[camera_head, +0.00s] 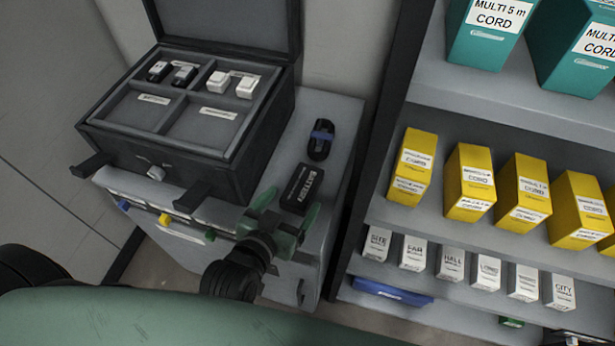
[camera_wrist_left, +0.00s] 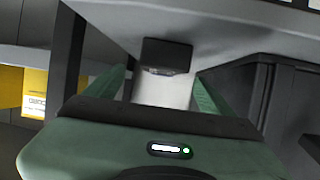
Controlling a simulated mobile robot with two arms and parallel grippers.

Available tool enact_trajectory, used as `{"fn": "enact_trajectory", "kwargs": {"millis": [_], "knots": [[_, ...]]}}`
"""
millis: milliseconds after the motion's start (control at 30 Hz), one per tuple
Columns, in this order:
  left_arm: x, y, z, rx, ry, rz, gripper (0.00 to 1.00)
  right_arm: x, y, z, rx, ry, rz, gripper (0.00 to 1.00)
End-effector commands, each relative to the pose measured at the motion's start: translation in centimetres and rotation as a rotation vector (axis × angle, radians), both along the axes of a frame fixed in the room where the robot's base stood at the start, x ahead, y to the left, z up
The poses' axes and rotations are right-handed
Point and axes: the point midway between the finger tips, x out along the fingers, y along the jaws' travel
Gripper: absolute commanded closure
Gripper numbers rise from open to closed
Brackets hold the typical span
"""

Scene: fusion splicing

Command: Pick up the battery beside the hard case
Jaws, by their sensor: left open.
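The battery (camera_head: 302,188) is a black block with white lettering, on the grey cabinet top to the right of the hard case. My left gripper (camera_head: 288,207) is open, with its green fingers at the battery's near end. In the left wrist view the battery (camera_wrist_left: 167,55) shows as a dark block ahead, lined up with the gap between the fingers (camera_wrist_left: 160,80). I cannot tell whether either finger touches it. The hard case (camera_head: 235,170) is dark grey with its lid raised. My right gripper is not in view.
A small black device with a blue band (camera_head: 321,139) lies behind the battery. The case holds black and white pieces (camera_head: 217,81) in its back compartments; two front ones look empty. A shelf rack (camera_head: 375,150) with yellow, white and teal boxes stands close on the right.

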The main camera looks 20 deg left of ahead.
Motion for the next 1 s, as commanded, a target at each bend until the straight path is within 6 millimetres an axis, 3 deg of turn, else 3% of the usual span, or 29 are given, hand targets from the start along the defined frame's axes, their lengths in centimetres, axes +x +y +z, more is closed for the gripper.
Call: {"fn": "enact_trajectory", "kwargs": {"millis": [300, 533, 833, 867, 1000], "knots": [[3.3, -0.3, -1.0, -0.001, -0.002, 0.000, 0.16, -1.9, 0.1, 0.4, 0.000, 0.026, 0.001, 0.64], [6.4, -0.6, -2.3, 0.000, -0.002, 0.001, 0.16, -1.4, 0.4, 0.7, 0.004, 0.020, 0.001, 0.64], [7.0, -0.7, -2.6, 0.000, -0.001, 0.000, 0.16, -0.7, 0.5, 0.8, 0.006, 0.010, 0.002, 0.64], [7.0, -0.7, -2.6, 0.000, -0.001, 0.000, 0.19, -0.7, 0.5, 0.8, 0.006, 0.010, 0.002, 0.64], [7.0, -0.7, -2.6, 0.000, -0.001, 0.000, 0.58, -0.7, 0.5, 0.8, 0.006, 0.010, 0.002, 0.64]]}}
